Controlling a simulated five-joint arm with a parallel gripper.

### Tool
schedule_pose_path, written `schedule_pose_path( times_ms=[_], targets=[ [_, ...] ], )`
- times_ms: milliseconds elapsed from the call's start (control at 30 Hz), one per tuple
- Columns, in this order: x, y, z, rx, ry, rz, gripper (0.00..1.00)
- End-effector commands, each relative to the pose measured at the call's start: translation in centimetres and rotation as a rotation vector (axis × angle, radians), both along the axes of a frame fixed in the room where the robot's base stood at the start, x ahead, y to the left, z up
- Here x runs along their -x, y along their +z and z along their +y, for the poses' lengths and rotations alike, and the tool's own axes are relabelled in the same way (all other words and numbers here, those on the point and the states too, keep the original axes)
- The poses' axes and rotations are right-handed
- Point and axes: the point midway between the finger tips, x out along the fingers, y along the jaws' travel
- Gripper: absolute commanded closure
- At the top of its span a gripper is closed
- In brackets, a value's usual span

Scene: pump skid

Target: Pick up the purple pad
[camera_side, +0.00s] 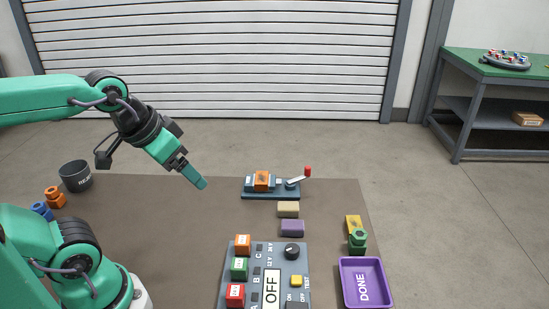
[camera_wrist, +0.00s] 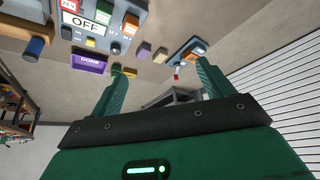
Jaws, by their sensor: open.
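The purple pad (camera_side: 292,228) lies on the brown table, just in front of a beige pad (camera_side: 288,209) and behind the control panel. In the wrist view the purple pad (camera_wrist: 144,50) is small and lies beside the beige pad (camera_wrist: 160,55). My gripper (camera_side: 195,178) is in the air to the left of the pad, well above the table and apart from it. In the wrist view the two green fingers of my gripper (camera_wrist: 160,85) stand wide apart, with nothing held between them.
A control panel (camera_side: 255,278) reading OFF stands in front of the pad. A clamp with a red-tipped lever (camera_side: 271,195) is behind. A purple DONE tray (camera_side: 345,272) and green and yellow parts (camera_side: 357,240) are at the right. A dark bin (camera_side: 75,176) stands far left.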

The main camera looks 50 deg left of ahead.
Motion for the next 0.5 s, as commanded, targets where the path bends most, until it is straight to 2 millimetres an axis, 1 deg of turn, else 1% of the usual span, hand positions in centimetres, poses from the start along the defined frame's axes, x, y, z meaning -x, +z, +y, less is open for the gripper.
schedule_pose_path(
  times_ms=[167, 267, 500],
  targets=[
    [-1.6, 0.0, -0.3, 0.026, 0.04, 0.036, 0.2],
    [-2.9, 0.0, -0.6, 0.046, 0.075, 0.064, 0.2],
    [-6.7, -0.6, -1.5, 0.097, 0.178, 0.137, 0.2]
  ],
)
